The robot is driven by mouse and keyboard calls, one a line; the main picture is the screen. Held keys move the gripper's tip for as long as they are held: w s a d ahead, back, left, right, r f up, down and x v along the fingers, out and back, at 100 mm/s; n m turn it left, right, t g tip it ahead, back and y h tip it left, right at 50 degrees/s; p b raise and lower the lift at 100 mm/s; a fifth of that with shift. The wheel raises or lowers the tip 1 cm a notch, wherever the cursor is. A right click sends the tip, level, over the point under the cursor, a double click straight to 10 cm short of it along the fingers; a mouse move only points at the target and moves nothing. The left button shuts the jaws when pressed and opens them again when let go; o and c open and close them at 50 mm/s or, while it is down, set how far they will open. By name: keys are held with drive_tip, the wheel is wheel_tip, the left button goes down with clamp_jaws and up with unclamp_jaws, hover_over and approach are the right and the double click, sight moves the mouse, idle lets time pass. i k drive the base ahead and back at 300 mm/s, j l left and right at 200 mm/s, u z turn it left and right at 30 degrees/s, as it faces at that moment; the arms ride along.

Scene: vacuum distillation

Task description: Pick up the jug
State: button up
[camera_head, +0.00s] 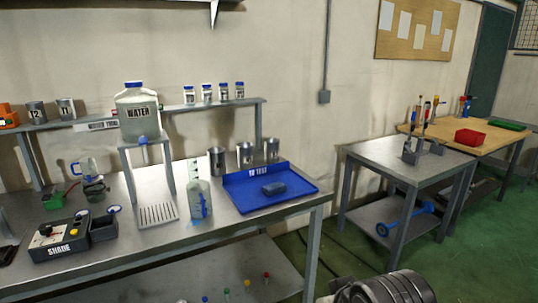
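A large clear water container (137,110) with a blue-and-white cap and a WATER label stands on a small metal stand (143,142) at the left bench. Below it, a translucent jug-like container (199,200) with blue markings stands upright on the bench top. A small clear vessel with a blue handle (85,167) sits farther left. I cannot tell for certain which of these is the jug. My gripper is not in view; a dark ribbed part at the bottom right looks like my own arm.
A blue tray (305,199) holds a dark blue block (273,188). Several metal cups stand behind it. A slotted plate (158,216) and a SHADE box (60,241) lie on the bench (130,255). A grey table (385,160) stands right, with open green floor (455,265) in front.

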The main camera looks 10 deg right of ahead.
sight(198, 193)
drive_tip(key=i+l, duration=0.1)
drive_tip(key=i, duration=0.7)
drive_tip(key=i+l, duration=0.1)
drive_tip(key=i, duration=0.65)
